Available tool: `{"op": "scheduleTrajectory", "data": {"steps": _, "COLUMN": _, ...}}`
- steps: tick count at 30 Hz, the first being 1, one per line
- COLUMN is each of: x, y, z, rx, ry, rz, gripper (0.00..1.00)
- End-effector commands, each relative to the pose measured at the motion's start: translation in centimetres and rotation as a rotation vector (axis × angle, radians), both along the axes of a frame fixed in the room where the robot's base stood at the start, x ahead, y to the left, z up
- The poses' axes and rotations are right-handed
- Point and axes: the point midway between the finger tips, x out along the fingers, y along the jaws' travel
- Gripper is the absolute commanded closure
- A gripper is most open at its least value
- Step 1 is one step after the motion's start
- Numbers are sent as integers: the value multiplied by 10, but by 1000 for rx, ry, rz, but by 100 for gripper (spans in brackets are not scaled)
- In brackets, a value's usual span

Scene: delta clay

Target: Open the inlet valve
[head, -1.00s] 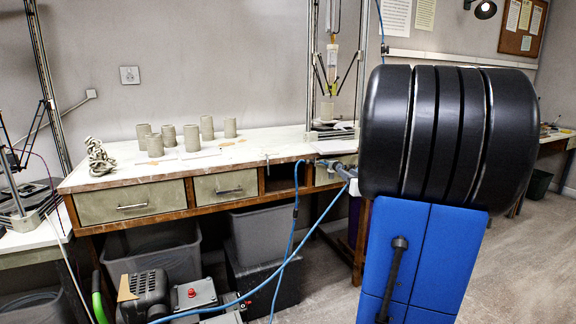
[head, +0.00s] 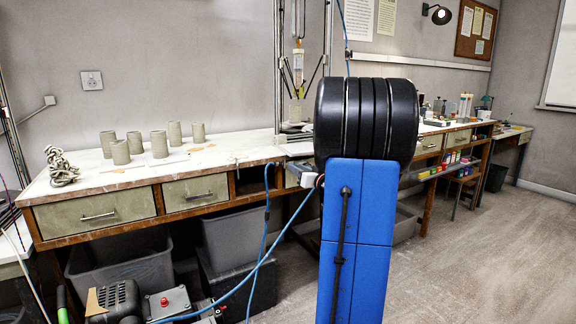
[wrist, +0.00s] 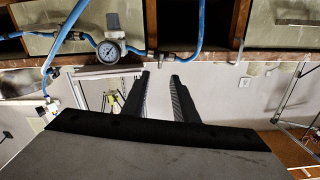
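I cannot pick out the inlet valve's handle for sure. In the wrist view, a round pressure gauge (wrist: 108,52) sits on a regulator (wrist: 114,20) at the bench's front edge. Blue hoses (wrist: 66,24) run to both sides of it. My gripper (wrist: 160,74) points toward this edge, right of the gauge. Its two black fingers are apart with nothing between them. In the head view my own arm hides the gripper and most of the fittings; a pale fitting (head: 303,173) shows just left of the arm.
The workbench (head: 85,184) carries several clay cups (head: 159,145) and a coiled clay piece (head: 60,168). A blue hose (head: 236,290) sags from its front toward the compressor (head: 118,300) on the floor. Grey bins (head: 125,270) stand underneath. The floor (head: 480,260) at right is clear.

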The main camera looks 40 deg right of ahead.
Motion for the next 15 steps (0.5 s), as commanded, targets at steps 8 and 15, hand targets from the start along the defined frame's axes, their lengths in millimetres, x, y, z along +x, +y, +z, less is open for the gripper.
{"op": "scheduleTrajectory", "data": {"steps": 8, "x": 47, "y": -11, "z": -1, "rx": 1, "ry": 1, "rz": 1, "gripper": 74}}
{"op": "scheduleTrajectory", "data": {"steps": 15, "x": 70, "y": -17, "z": 0, "rx": 0, "ry": 0, "rz": 0, "gripper": 74}}
